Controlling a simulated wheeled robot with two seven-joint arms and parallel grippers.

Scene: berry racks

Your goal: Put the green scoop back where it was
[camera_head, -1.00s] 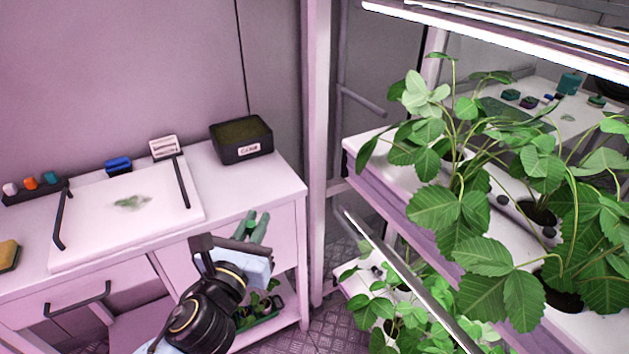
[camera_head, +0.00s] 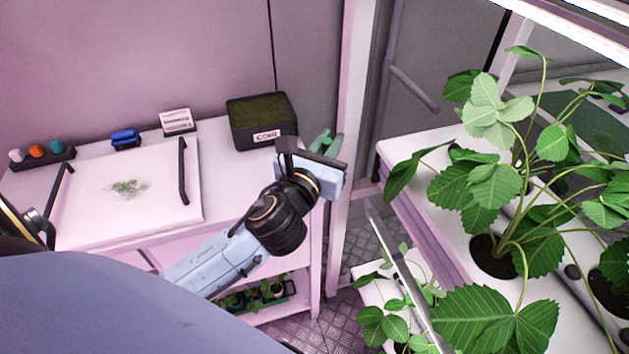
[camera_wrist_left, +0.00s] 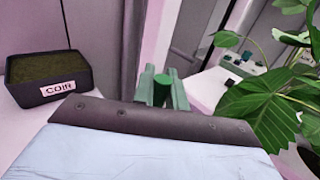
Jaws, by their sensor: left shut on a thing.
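My left gripper (camera_head: 326,143) is in the head view, just right of the coir box, near the white table's right end. It is shut on the green scoop; the scoop's round green handle (camera_wrist_left: 161,88) shows between the greenish fingers in the left wrist view. The scoop's far end is hidden. The black box labelled COIR (camera_head: 262,138), filled with dark brown-green coir, stands at the table's back right corner. It also shows at the left of the left wrist view (camera_wrist_left: 48,95), apart from the gripper. My right gripper is not in view.
A white tray (camera_head: 90,205) with black handles and a small green heap lies on the table. A blue item (camera_head: 126,139), a label card (camera_head: 177,121) and a rack of coloured caps stand behind it. A grey-white post and plant shelves (camera_head: 420,152) with leafy plants stand to the right.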

